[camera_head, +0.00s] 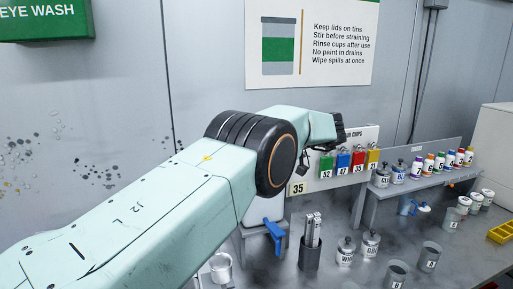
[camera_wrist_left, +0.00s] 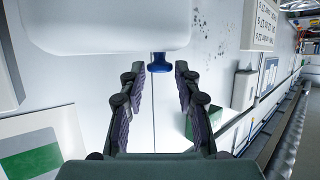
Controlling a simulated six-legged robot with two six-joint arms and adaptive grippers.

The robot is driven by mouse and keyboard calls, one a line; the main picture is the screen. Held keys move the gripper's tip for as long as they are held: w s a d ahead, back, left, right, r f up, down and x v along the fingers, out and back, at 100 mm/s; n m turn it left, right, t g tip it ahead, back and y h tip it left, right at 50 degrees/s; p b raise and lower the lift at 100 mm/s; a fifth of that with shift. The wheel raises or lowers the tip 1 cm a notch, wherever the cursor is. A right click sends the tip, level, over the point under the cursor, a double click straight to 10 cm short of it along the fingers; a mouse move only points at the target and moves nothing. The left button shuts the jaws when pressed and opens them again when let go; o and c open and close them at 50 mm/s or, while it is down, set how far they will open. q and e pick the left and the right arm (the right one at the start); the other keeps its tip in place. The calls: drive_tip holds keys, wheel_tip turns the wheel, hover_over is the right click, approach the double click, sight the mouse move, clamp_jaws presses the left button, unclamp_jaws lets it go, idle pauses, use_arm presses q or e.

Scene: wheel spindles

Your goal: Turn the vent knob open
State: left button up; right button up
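The vent knob is a small blue knob (camera_wrist_left: 160,66) on a white container (camera_wrist_left: 105,28), which fills the top of the left wrist view. My left gripper (camera_wrist_left: 160,76) is open and empty. Its two fingers point at the knob, with one fingertip on each side and a gap to each. In the head view my left arm covers most of the white container (camera_head: 251,213) and hides the vent knob. A blue tap (camera_head: 274,236) shows low on the container. My right gripper is in neither view.
A holder of metal tools (camera_head: 311,255) and grey lidded tins (camera_head: 346,252) stand close right of the tap. A chip board (camera_head: 298,187) and a raised shelf (camera_head: 370,195) with several bottles are behind. A yellow tray (camera_head: 503,231) lies far right.

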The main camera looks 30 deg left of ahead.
use_arm(q)
drive_tip(key=shift+o, duration=1)
drive_tip(key=shift+d+r, duration=0.1)
drive_tip(key=v, duration=0.7)
drive_tip(key=shift+d, duration=0.25)
drive_tip(key=shift+a, duration=0.15)
